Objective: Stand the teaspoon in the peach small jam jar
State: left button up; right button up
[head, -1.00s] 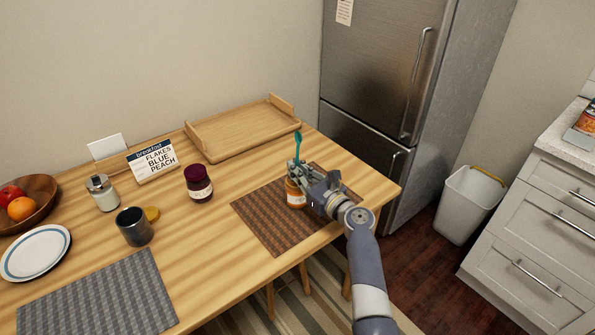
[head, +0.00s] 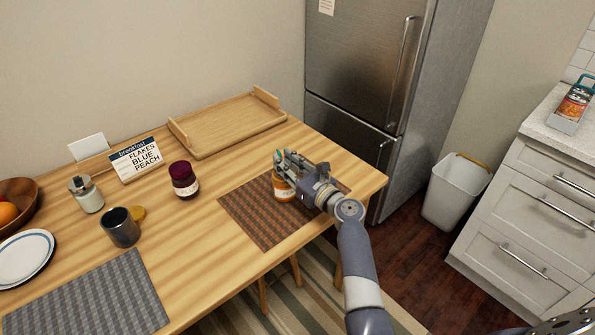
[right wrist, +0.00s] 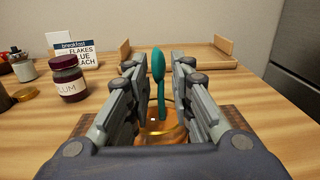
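The peach small jam jar (head: 283,190) stands on the brown placemat (head: 262,226). The teal teaspoon (right wrist: 158,68) stands nearly upright in the jar's mouth, bowl end up. In the head view only a bit of the teaspoon (head: 278,154) shows by the fingertips. My right gripper (head: 283,163) is over the jar. Its fingers (right wrist: 158,66) are apart, on either side of the spoon, with gaps visible. My left gripper is not in view.
A plum jar (head: 184,181), a dark mug (head: 121,228), a lidded glass jar (head: 88,196) and a breakfast sign (head: 136,158) stand to the left. A wooden tray (head: 226,127) lies behind. The table between plum jar and placemat is clear.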

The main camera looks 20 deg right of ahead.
jog(key=v, duration=0.8)
jog(key=shift+f, duration=0.35)
jog(key=shift+s+r, duration=0.1)
jog(key=shift+r, duration=0.05)
dwell(0.4)
